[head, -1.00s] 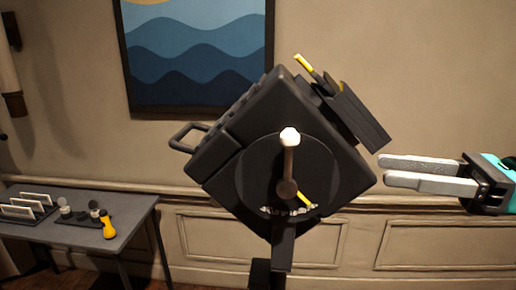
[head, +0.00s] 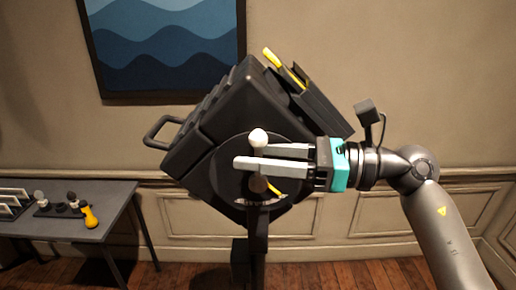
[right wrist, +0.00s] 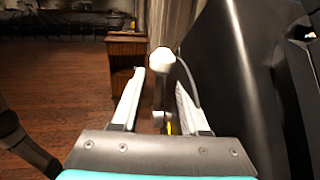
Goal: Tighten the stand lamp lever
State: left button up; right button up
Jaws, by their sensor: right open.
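The black stand lamp (head: 222,105) is tilted on its stand, with a round plate on its side facing me. The lever (head: 258,137) has a pale round knob and points up from the plate's hub. In the right wrist view the lever's knob (right wrist: 162,60) shows between and beyond the fingertips. My right gripper (head: 243,158) is open, its fingers across the lever just below the knob. It also shows in the right wrist view (right wrist: 159,79), one finger on each side of the shaft. Contact cannot be told. The fingers hide part of the shaft. My left gripper is out of view.
A yellow rod (head: 270,56) and a black flap (head: 318,105) stick out at the lamp's upper right. The floor in front is clear.

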grip_shut()
dwell(0.3)
dwell(1.2)
